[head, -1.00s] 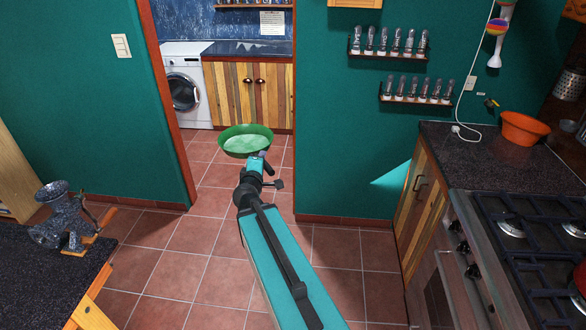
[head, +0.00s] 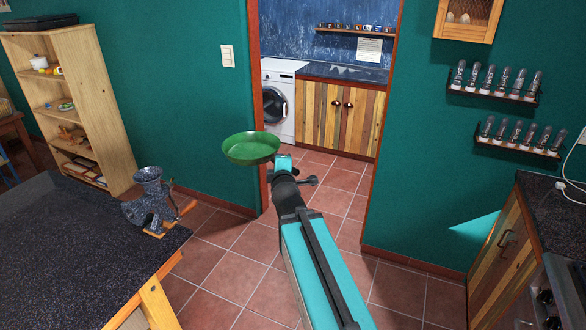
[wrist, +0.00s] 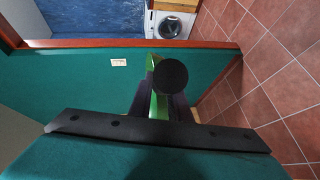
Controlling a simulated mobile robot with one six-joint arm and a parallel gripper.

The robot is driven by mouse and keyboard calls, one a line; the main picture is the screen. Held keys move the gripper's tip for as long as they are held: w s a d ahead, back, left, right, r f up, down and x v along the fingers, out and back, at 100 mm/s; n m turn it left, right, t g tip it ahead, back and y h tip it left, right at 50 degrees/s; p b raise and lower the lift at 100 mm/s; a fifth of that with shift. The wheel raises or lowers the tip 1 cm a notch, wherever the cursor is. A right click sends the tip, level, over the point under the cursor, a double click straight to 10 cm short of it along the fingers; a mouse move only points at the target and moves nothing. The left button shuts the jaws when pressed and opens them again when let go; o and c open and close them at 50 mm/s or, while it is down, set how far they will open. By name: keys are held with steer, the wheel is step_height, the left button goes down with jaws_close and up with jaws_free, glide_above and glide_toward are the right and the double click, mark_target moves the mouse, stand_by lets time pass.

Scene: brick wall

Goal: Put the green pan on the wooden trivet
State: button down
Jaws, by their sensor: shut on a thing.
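The green pan (head: 251,147) is held out at the end of my arm in the head view, in front of the doorway's left edge. My gripper (head: 283,163) is shut on it at its near right side. In the wrist view a narrow strip of the green pan (wrist: 158,80) shows between the dark fingers, partly hidden by a round black part. The pan looks roughly level, well above the tiled floor. I do not see a wooden trivet that I can be sure of in either view.
A dark speckled counter (head: 70,250) stands at the left with a grinder (head: 152,200) on a small wooden base near its edge. A wooden shelf (head: 75,105) stands behind it. A stove counter (head: 560,215) is at the right. Tiled floor lies open between.

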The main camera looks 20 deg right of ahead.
steer(key=w+a+r+n+y+b, duration=0.1)
steer(key=a+r+n+y, duration=0.2)
steer(key=a+r, duration=0.4)
steer(key=a+y, duration=0.1)
steer(key=a, duration=0.6)
steer(key=shift+t, duration=0.4)
